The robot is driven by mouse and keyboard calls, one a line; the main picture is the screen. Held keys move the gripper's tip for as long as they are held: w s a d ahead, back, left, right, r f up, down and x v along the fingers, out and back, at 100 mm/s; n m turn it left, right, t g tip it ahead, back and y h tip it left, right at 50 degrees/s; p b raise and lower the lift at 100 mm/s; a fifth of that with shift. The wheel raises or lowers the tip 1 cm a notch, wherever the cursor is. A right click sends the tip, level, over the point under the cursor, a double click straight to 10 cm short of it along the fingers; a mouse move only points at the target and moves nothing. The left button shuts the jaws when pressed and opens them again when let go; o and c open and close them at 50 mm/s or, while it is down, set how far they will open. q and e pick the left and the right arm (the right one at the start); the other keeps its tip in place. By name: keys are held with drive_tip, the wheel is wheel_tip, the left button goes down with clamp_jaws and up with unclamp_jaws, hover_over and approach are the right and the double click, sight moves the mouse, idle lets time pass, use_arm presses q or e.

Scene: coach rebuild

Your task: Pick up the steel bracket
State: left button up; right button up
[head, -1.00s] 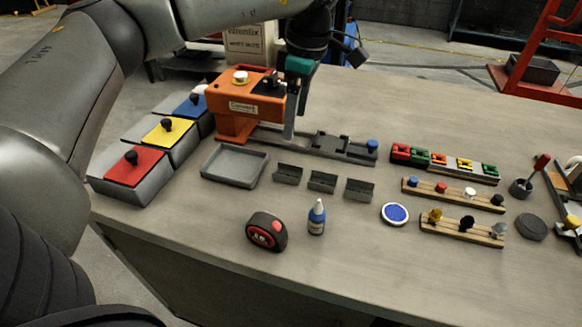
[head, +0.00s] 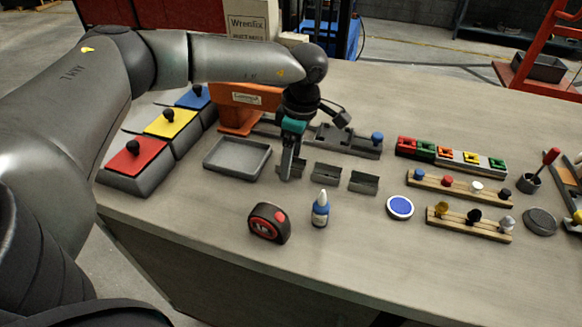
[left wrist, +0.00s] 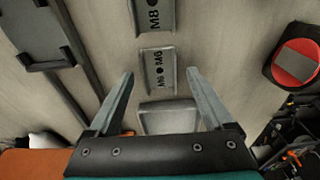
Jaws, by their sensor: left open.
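Three small grey folded-metal pieces stand in a row in the head view: a left one partly hidden behind my gripper, a middle one (head: 327,172) and a right one (head: 364,182). I cannot tell for sure which thing is the steel bracket. My left gripper (head: 288,177) points down at the left piece, open and empty. In the left wrist view a pale grey piece without a visible label (left wrist: 168,118) lies between the open fingers (left wrist: 159,75). Pieces marked M6 (left wrist: 158,82) and M8 lie beyond it. My right gripper is not in view.
A shallow grey tray (head: 237,158) is left of the gripper. An orange press (head: 245,105) and a rail fixture stand behind. The front right of the bench is clear.

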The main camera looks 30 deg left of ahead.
use_arm(q)
drive_tip(key=shift+c, duration=0.3)
clamp_jaws()
idle(0.5)
